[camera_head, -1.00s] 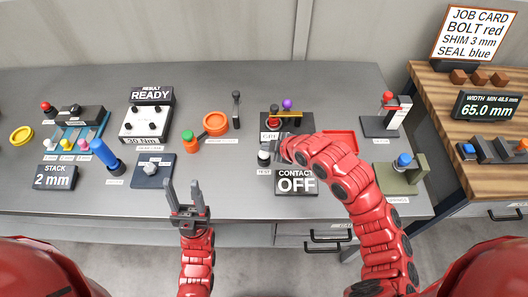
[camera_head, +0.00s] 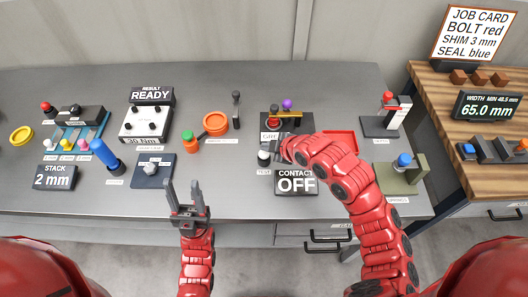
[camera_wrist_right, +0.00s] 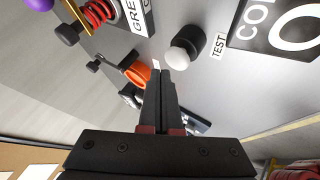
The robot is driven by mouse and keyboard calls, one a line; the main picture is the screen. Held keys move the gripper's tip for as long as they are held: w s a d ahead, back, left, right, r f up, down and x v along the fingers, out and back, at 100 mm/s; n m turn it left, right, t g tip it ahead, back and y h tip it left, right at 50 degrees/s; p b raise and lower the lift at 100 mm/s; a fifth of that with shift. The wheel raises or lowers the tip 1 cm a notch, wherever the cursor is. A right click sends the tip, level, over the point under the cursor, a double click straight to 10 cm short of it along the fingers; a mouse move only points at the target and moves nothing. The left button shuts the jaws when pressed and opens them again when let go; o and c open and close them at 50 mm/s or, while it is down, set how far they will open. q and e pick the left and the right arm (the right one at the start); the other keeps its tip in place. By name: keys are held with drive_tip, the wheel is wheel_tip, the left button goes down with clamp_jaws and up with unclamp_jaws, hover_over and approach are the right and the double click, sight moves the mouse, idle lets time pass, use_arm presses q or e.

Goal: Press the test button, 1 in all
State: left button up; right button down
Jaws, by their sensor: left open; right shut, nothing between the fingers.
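The test button (camera_head: 264,158) is a small black cylinder with a white cap, on the grey bench beside the contact display. In the right wrist view the white-capped button (camera_wrist_right: 181,55) stands just beyond the fingertips, with a TEST label (camera_wrist_right: 218,46) by it. The contact display (camera_head: 296,182) reads OFF. My right gripper (camera_head: 281,149) is shut and empty, close beside the button; in the wrist view its fingers (camera_wrist_right: 160,72) appear apart from the cap. My left gripper (camera_head: 186,196) is open and empty over the bench's front edge.
A stand with a red spring part and purple knob (camera_head: 287,104) is behind the right gripper. An orange ring (camera_head: 215,124) and a torque tester (camera_head: 147,124) stand left. Bench space left of the button is free.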

sight(267, 154)
drive_tip(key=shift+f+b, duration=0.4)
drive_tip(key=shift+b, duration=0.15)
drive_tip(key=shift+f+b, duration=0.65)
idle(0.8)
drive_tip(key=shift+r, duration=0.15)
drive_tip(key=shift+r+p, duration=0.35)
drive_tip(key=shift+r, duration=0.6)
drive_tip(key=shift+r, duration=0.1)
drive_tip(key=shift+r+p, duration=1)
drive_tip(key=shift+r, duration=1.4)
drive_tip(key=shift+w, duration=0.1)
